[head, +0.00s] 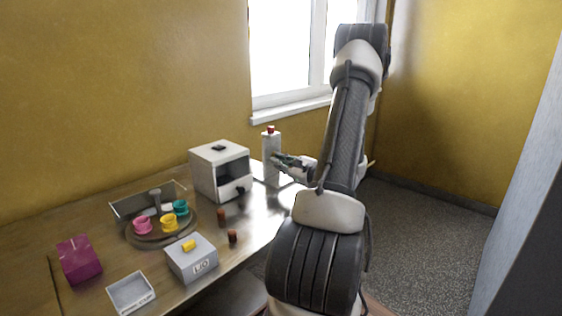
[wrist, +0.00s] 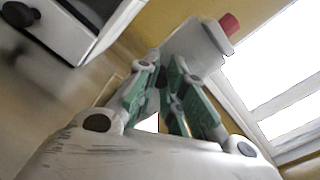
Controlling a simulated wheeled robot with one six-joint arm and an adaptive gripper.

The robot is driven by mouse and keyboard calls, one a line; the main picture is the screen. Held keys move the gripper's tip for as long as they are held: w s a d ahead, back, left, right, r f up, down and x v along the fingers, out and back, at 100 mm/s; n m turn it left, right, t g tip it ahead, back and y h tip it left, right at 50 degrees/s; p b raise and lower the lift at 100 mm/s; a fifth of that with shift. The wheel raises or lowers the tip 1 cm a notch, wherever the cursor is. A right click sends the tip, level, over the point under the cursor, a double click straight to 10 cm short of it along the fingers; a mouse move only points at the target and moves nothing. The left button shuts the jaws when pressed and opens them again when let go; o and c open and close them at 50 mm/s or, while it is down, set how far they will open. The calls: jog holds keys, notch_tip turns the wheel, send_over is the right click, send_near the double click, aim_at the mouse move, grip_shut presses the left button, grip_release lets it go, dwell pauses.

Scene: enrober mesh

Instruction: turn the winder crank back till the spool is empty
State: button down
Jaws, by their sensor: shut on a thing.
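A tall pale post with a red top (head: 270,146) stands at the back of the table, by the window; it looks like the winder. In the wrist view the pale post (wrist: 195,48) is just beyond the fingertips, with its red top (wrist: 229,23) at upper right. My gripper (head: 278,157) reaches it from the right, its green fingers (wrist: 168,75) drawn together at the post's face. The gripper is shut on a small part there, seemingly the crank handle, which the fingers mostly hide. The spool and any thread on it cannot be made out.
Left of the post stands a white box (head: 207,180) with a dark opening and black knob. Farther left are a round tray (head: 140,240) with coloured cups, a grey box (head: 190,263), a white open tray (head: 125,300), a magenta box (head: 78,258) and small brown cylinders (head: 232,236).

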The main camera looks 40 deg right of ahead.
jog(key=n, duration=0.2)
jog(key=f+n, duration=0.1)
jog(key=n, duration=0.1)
jog(key=shift+d+f+n, duration=0.1)
jog(key=shift+n, duration=0.2)
jog(key=n, duration=0.3)
jog(key=f+n, duration=0.1)
jog(key=shift+d+n, duration=0.3)
jog(key=shift+n, duration=0.1)
jog(key=c, duration=1.5)
grip_release()
jog(key=shift+o, duration=0.2)
jog(key=s, duration=0.8)
jog(key=s+d, duration=0.1)
jog(key=s, duration=0.3)
